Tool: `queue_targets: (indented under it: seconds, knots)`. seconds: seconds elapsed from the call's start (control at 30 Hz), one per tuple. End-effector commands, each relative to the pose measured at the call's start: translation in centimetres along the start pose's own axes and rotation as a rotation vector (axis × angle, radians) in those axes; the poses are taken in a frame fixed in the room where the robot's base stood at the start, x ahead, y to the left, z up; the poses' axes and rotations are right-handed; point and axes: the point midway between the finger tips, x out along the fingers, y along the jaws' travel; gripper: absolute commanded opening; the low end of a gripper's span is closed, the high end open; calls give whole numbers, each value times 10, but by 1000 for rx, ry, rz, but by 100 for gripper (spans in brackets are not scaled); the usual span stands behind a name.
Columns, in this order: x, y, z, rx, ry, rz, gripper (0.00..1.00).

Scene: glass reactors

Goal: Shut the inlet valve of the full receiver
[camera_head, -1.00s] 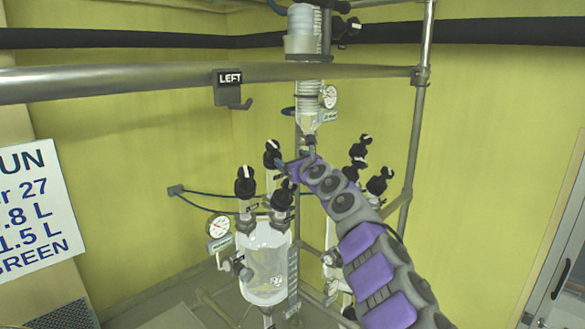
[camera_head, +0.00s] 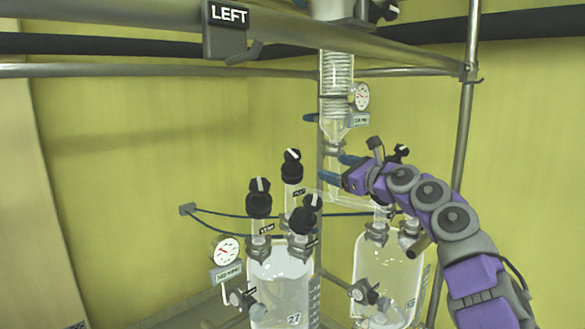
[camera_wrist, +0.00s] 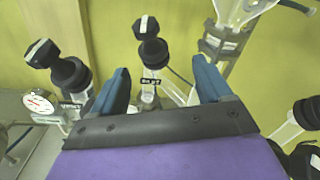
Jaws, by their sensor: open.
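The left glass receiver (camera_head: 279,290), marked 27, carries several valves with black knobs: a left one (camera_head: 259,195), a taller back one (camera_head: 292,165) and a front right one (camera_head: 305,215). Their small labels are too blurred to read surely. A second receiver (camera_head: 385,270) stands to the right; I cannot tell surely which is full. My gripper (camera_head: 338,169) is open and empty, right of the tall back knob, with blue fingers pointing left. In the wrist view, a black knob with a white stripe (camera_wrist: 149,42) stands beyond and between the fingers (camera_wrist: 158,68), apart from them.
A gauge (camera_head: 227,250) hangs left of the left receiver. A glass column with a second gauge (camera_head: 361,97) rises behind my gripper. A horizontal rail with a LEFT tag (camera_head: 229,16) crosses above, and a metal post (camera_head: 465,120) stands right. Thin hoses run behind the valves.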

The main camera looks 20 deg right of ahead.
Motion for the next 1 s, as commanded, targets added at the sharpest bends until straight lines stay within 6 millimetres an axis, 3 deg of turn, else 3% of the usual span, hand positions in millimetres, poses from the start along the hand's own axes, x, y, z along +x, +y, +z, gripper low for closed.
queue_targets:
  seconds: [0.07, 0.23, 0.67, 1.0]
  knots:
    - [-5, 9, 3, -20, -1, 18, 78]
    - [8, 21, 11, -29, 2, 26, 78]
    - [43, -1, -2, -8, -3, 22, 78]
    - [79, 17, 9, -23, 0, 24, 78]
